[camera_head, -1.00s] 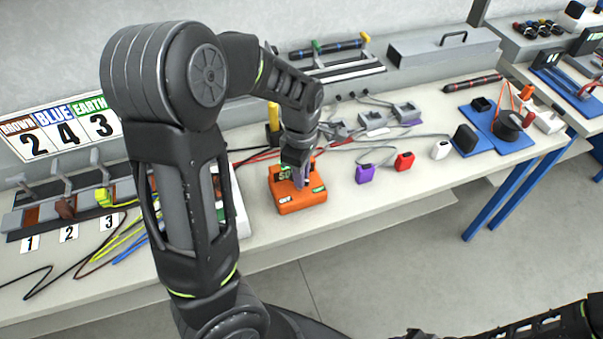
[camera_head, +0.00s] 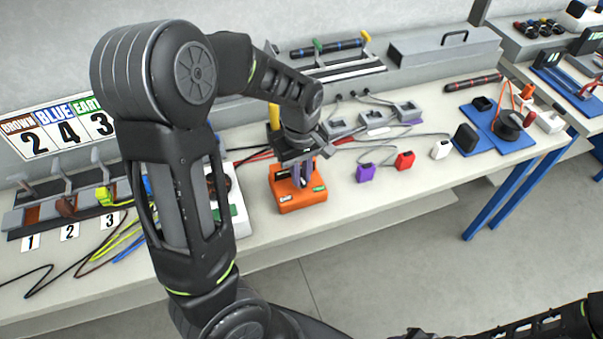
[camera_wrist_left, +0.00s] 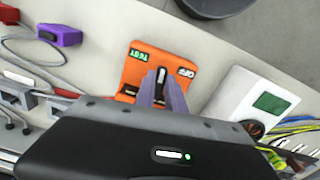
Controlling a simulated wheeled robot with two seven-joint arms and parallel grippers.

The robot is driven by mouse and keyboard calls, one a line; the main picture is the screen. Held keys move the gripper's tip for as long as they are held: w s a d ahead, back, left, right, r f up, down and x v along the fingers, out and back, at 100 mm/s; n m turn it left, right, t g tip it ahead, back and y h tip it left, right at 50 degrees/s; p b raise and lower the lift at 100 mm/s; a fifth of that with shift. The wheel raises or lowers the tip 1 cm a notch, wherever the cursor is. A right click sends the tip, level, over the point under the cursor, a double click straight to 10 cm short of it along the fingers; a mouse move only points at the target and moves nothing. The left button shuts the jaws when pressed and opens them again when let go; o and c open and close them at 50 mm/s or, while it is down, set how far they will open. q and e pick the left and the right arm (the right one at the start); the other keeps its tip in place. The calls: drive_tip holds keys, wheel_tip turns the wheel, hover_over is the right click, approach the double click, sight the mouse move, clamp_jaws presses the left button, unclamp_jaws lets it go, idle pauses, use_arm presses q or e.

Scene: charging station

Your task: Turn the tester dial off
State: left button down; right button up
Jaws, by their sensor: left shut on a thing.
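The orange tester (camera_head: 302,201) sits on the bench in the head view, with an OFF label on its front left and a green TEST label on its right. In the left wrist view, the tester (camera_wrist_left: 137,68) shows its dial pointer (camera_wrist_left: 187,74) upright between the two labels. My left gripper (camera_wrist_left: 162,88) is over the tester's top, its fingers shut on the dial. It also covers part of the tester in the head view (camera_head: 297,177). The part of the dial between the fingers is hidden. My right arm shows at the bottom right, its fingertips outside the picture.
A white meter (camera_wrist_left: 246,101) with a green screen stands beside the tester. Purple (camera_head: 366,173), red (camera_head: 404,160) and white (camera_head: 440,149) blocks stand to its right. Coloured wires lie on the left. The bench's front edge is close to the tester.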

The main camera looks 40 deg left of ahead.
use_arm(q)
drive_tip(key=m+b, duration=0.1)
drive_tip(key=m, duration=0.4)
drive_tip(key=shift+a+m, duration=0.1)
drive_tip(key=shift+m, duration=0.2)
drive_tip(key=m, duration=0.4)
drive_tip(key=shift+s+a+m+b, duration=0.1)
drive_tip(key=shift+s+m+b, duration=0.05)
drive_tip(key=shift+m+b, duration=0.25)
drive_tip(key=c, duration=1.4)
unclamp_jaws()
drive_tip(key=shift+r, duration=3.9)
